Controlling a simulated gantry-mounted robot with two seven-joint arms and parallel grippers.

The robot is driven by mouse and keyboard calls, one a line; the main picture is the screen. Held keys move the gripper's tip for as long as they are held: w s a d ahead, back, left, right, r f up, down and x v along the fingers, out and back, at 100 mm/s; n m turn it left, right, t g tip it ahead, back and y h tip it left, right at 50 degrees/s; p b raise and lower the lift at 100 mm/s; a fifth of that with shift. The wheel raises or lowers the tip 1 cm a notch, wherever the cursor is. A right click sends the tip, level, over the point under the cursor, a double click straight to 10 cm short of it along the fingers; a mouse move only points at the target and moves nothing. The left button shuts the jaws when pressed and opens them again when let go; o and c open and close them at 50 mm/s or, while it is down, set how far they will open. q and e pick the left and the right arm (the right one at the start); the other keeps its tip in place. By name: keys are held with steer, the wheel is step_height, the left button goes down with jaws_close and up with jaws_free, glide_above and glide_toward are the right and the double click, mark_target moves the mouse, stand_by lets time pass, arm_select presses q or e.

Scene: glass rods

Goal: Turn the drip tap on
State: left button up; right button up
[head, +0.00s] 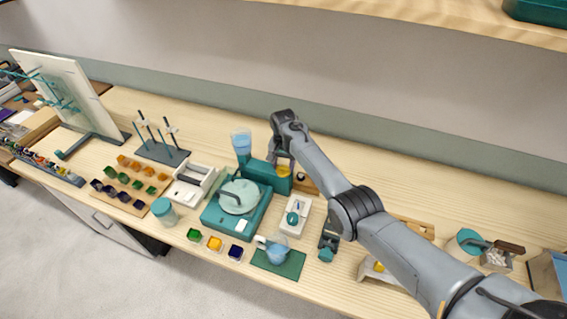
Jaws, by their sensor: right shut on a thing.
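A teal grinding unit (212,219) with a pale round disc (239,196) stands in the middle of the bench. At its back is a clear vessel of blue water (241,139) on a teal base. A teal block (259,171) runs to the right from it. My right gripper (283,158) points down over the right end of this block, by a yellow part (284,171). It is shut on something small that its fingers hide. I cannot make out the drip tap or its lever. My left gripper is not in view.
A white block with a teal knob (293,218) and a green mat (279,260) with a glass flask (276,249) are in front. Small colour pots (214,243) and a rod stand (162,152) are at the left. Bare bench lies behind the unit.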

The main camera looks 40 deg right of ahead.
steer(key=n+p, duration=0.1)
steer(key=n, duration=0.2)
steer(key=shift+r, duration=0.1)
steer(key=n, duration=0.4)
steer(key=shift+n+p, duration=0.3)
steer(key=n, duration=0.2)
steer(key=shift+n, duration=0.4)
steer(key=n, duration=0.5)
steer(key=shift+n+b, duration=0.4)
steer(key=shift+n, duration=0.3)
steer(key=o, duration=1)
steer(key=shift+o, duration=0.2)
